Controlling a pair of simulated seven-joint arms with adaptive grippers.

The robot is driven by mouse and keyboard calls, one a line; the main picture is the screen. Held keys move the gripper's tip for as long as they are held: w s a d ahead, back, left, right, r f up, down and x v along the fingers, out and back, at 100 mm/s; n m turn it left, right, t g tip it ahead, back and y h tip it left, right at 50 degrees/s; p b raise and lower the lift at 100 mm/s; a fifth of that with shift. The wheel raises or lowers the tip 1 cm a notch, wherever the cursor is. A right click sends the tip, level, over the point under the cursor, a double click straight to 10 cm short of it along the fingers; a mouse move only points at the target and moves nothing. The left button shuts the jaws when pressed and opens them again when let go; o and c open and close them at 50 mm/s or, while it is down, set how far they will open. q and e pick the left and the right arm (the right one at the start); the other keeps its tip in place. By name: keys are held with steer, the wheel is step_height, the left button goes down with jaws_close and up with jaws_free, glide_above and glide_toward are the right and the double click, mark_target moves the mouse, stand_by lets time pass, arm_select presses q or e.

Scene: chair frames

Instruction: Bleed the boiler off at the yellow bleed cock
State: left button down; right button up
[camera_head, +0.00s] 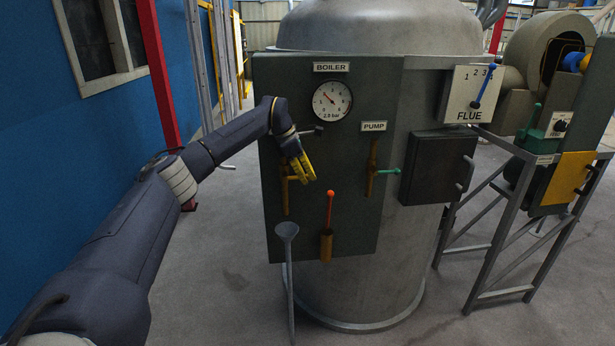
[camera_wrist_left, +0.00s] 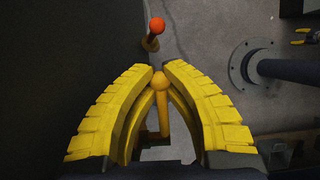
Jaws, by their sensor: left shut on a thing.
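My left gripper (camera_head: 300,170) is at the lower left of the boiler's dark panel (camera_head: 345,240), below the gauge. In the left wrist view its yellow fingers (camera_wrist_left: 160,75) are closed around the yellow bleed cock (camera_wrist_left: 162,108), with the round knob showing between the fingertips. In the head view the fingers partly hide the cock, and its brass pipe (camera_head: 285,200) shows below. The pressure gauge (camera_head: 332,100) has its needle pointing up and left. A grey funnel (camera_head: 287,232) on a thin pipe stands below the cock.
A lever with an orange-red knob (camera_head: 330,195) is right of the cock and below it. The pump valve (camera_head: 373,165) with its green-tipped handle is further right. The flue lever (camera_head: 484,88) and a metal stand (camera_head: 490,262) are at the right. A small yellow pronged shape (camera_wrist_left: 303,36) may be my right gripper.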

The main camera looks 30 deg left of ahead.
arm_select(q)
steer(key=shift+s+a+r, duration=0.1)
steer(key=shift+a+r, duration=0.05)
steer(key=shift+r, duration=1.1)
steer(key=shift+v, duration=0.8)
steer(key=shift+s+a+r, duration=0.15)
steer(key=shift+a+r, duration=0.1)
steer(key=shift+s+a+r, duration=0.45)
steer(key=shift+a+r, duration=0.05)
steer(key=shift+r, duration=0.2)
steer(key=shift+r, duration=0.2)
steer(key=shift+s+a+r, duration=0.5)
steer(key=shift+a+r, duration=0.05)
steer(key=shift+r, duration=0.05)
